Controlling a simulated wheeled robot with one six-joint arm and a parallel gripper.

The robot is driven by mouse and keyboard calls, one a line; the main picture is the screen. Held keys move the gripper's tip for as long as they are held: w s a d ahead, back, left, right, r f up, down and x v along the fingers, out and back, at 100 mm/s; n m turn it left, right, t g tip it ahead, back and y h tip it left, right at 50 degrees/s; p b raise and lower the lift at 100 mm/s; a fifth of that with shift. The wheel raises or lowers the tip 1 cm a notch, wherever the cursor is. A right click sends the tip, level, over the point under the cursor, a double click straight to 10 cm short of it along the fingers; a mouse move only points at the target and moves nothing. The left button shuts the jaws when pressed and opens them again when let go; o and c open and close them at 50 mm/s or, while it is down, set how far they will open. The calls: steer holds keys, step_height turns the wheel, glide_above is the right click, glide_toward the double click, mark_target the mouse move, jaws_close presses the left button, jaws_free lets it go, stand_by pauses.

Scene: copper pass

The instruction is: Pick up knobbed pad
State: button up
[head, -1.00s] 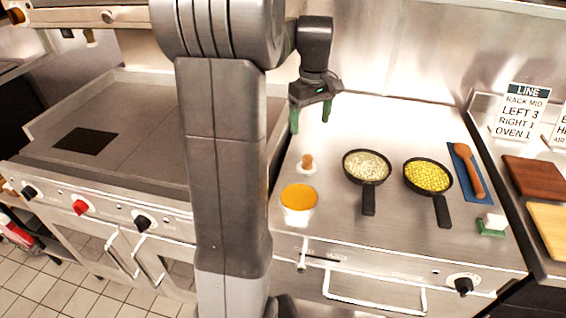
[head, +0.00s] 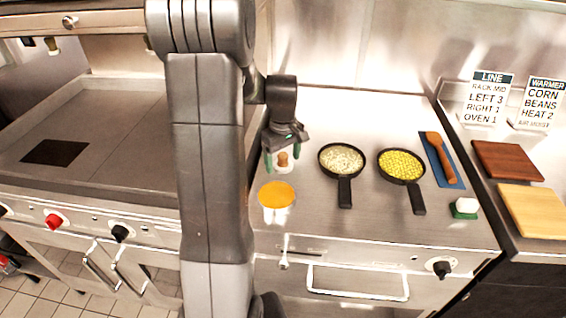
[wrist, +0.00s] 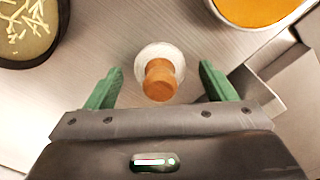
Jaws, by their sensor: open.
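The knobbed pad is a white round disc with an upright orange-brown knob (head: 283,160). It stands on the steel counter behind the pot of orange food. In the wrist view the pad (wrist: 160,80) lies ahead of and between my green fingertips, with the knob leaning toward the camera. My gripper (head: 283,155) is open and empty and points down over the pad. In the wrist view its fingers (wrist: 160,86) are spread on either side of the knob, with gaps on both sides. I cannot tell the exact height left above the pad.
A pot of orange food (head: 277,196) stands close in front. A pan of pale shreds (head: 341,160) and a pan of corn (head: 401,166) stand to the right.

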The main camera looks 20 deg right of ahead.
mark_target(283, 155)
steer(key=c, duration=1.1)
steer(key=shift+o, duration=0.2)
step_height(283, 155, up, 10)
steer(key=shift+o, duration=0.5)
steer(key=shift+s, duration=0.1)
